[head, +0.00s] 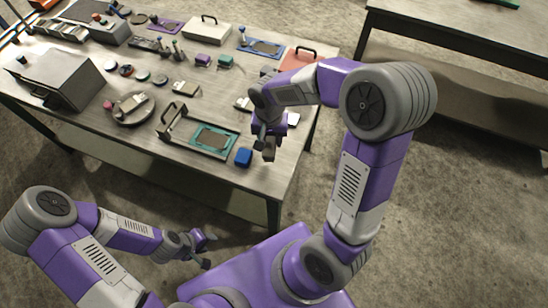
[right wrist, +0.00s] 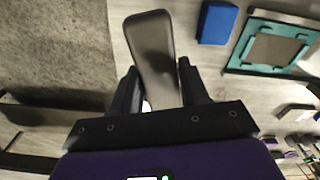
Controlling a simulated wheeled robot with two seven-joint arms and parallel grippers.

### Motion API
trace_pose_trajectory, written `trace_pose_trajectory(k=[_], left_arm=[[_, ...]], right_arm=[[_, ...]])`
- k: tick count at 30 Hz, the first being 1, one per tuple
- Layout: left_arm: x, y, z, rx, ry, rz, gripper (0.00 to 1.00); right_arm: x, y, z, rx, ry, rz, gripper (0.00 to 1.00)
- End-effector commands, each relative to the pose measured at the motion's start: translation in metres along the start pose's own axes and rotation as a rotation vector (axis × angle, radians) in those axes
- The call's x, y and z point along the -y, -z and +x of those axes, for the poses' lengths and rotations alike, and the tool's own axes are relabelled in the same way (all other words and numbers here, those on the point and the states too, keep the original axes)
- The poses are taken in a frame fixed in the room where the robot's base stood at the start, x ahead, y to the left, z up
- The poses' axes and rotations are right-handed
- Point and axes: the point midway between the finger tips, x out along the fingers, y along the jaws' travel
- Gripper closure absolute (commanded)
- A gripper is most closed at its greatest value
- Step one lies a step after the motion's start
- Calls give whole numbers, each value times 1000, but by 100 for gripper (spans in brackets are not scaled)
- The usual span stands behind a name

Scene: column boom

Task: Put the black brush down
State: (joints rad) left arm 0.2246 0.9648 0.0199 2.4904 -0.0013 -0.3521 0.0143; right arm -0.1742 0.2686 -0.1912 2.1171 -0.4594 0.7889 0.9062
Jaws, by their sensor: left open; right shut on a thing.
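The black brush (right wrist: 152,50) is a long dark piece with a rounded end, held between the fingers of my right gripper (right wrist: 156,88) in the right wrist view. In the head view my right gripper (head: 265,143) is at the table's near right part, and the brush (head: 269,153) shows only as a small dark piece there. I cannot tell whether the brush touches the table. My left gripper (head: 204,250) is open and empty, low in front of the table and away from it.
A blue block (head: 243,157) lies on the table (head: 150,105) beside my right gripper, with a teal frame (head: 228,151) left of it. Bare tabletop lies near the front right corner.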

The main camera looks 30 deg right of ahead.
Motion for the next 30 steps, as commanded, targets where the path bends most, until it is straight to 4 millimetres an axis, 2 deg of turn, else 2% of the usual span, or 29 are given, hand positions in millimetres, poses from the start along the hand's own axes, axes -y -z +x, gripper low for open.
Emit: trace_pose_trajectory(k=[3,6,15,20,27,30], left_arm=[[4,0,8,1,0,-1,57],[5,0,12,1,0,0,57],[9,1,24,0,0,0,57],[10,1,26,0,0,0,57],[13,2,34,0,0,0,57],[13,2,34,0,0,0,57]], right_arm=[[-13,0,-10,0,5,177,80],[-18,-2,-10,5,5,255,80],[-20,-4,40,8,3,278,80],[-19,-3,50,6,4,277,80],[-19,-5,82,7,4,275,80],[-19,-4,84,5,6,276,80]])
